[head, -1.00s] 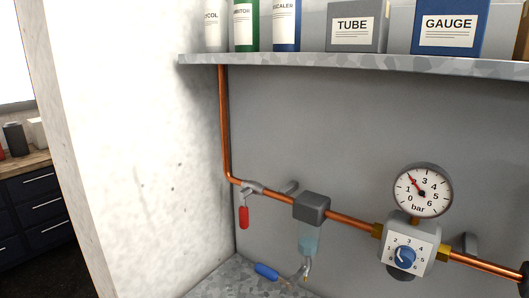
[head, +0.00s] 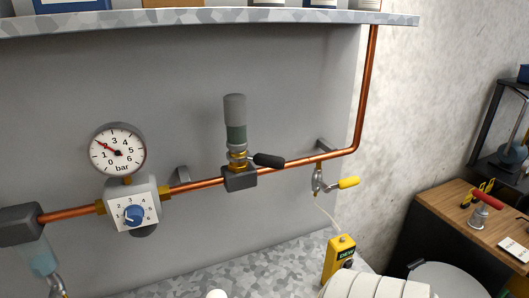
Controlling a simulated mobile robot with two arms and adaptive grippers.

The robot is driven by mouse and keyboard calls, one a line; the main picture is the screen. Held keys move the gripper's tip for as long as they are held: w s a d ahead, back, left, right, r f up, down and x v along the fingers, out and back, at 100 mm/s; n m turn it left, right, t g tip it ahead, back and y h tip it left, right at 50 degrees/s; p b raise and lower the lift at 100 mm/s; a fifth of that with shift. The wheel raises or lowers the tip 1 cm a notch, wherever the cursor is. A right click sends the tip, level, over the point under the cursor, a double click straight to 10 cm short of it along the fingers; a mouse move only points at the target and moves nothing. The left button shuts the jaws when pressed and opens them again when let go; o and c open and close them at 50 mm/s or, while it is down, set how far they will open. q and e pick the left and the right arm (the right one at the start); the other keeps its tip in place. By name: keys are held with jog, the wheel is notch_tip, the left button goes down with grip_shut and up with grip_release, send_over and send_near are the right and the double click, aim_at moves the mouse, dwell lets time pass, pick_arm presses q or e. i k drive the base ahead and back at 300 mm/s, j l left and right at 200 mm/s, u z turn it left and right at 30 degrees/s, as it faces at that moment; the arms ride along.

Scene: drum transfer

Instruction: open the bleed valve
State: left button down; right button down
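Several valves show along the copper pipe (head: 205,184) in the head view. A small valve with a yellow lever (head: 348,183) hangs from the pipe at the right; its lever points right, roughly level. A black lever (head: 268,160) sits beside a grey-and-green cylinder (head: 235,122) on the pipe. At the lower left a small metal valve (head: 57,285) sits under a clear bluish bowl (head: 40,257), cut off by the frame edge. No label shows which one is the bleed valve. Neither gripper is in view.
A thin line runs from the yellow-lever valve to a yellow DEW meter (head: 339,258). A shelf (head: 210,18) overhangs the pipe. A wooden bench (head: 450,215) stands at the right.

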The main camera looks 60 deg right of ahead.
aim_at(350, 181)
jog(key=z, duration=2.45)
